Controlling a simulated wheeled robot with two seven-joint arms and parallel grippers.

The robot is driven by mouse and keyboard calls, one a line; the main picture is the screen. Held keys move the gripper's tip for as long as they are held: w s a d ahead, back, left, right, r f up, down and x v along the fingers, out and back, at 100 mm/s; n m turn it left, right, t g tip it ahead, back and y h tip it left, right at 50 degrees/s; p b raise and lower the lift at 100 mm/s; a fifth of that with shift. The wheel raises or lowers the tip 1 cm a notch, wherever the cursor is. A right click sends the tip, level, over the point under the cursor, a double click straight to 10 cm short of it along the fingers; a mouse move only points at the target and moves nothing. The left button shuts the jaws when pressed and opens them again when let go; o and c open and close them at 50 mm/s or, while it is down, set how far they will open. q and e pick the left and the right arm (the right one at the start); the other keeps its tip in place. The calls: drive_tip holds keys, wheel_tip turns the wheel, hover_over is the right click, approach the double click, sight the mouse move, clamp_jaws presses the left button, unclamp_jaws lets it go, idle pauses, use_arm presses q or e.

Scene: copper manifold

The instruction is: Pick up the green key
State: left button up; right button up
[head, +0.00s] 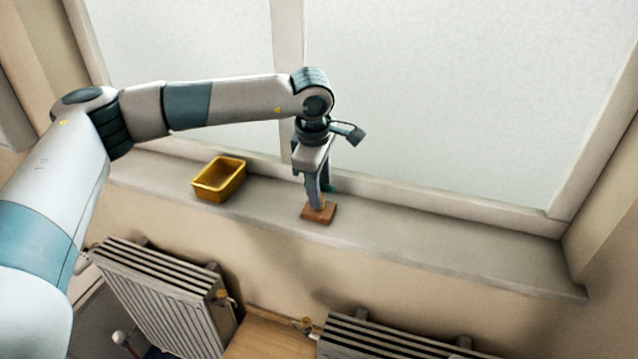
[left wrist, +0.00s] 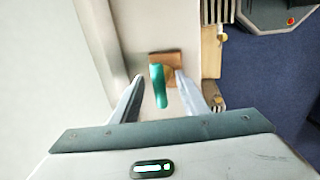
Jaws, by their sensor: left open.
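The green key (left wrist: 159,86) shows in the left wrist view between my two open fingers, standing out from a small brown wooden block. A sliver of green also shows behind my gripper in the head view (head: 331,188). The wooden block (head: 320,214) sits on the window sill; it also shows in the left wrist view (left wrist: 166,58). My left gripper (head: 321,192) points down over the block, open, with a finger on either side of the key. I cannot tell whether either finger touches it. My right gripper is in neither view.
A yellow tray (head: 219,180) stands on the sill (head: 430,226) to the left of the block. The window rises close behind. Grey radiators (head: 165,289) are below the sill. The sill right of the block is clear.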

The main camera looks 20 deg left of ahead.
use_arm(q)
drive_tip(key=shift+f, duration=0.15)
idle(0.3)
clamp_jaws()
drive_tip(key=shift+r, duration=0.25)
